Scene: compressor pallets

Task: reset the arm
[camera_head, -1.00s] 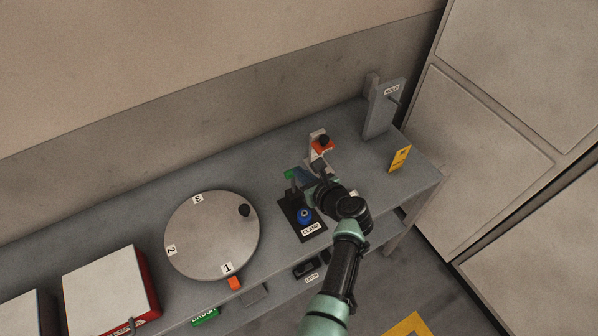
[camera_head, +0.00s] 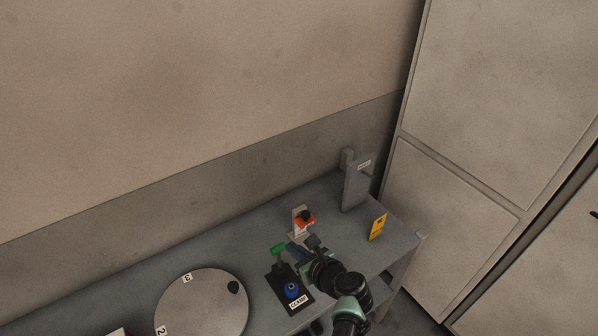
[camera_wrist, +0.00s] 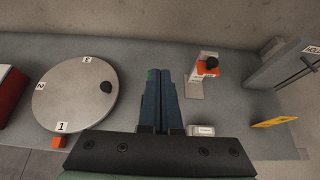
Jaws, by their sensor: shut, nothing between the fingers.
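My gripper (camera_wrist: 163,100) is in the middle of the wrist view, its two dark blue fingers close together, shut and empty. In the head view my arm (camera_head: 340,290) reaches in from the lower edge, and the gripper end is over the bench next to the clamp (camera_head: 290,290). The clamp has a black base, a blue knob and a green-tipped handle (camera_head: 279,249). In the wrist view my fingers mostly hide the clamp; a bit of green shows beside their tips.
The grey bench (camera_head: 240,245) carries a round numbered turntable (camera_head: 205,305), a white stand with an orange and black top (camera_head: 303,222), a yellow sign (camera_head: 378,226) and a grey upright with a lever (camera_head: 357,185). A wall stands behind, and tall panels (camera_head: 470,180) stand at right.

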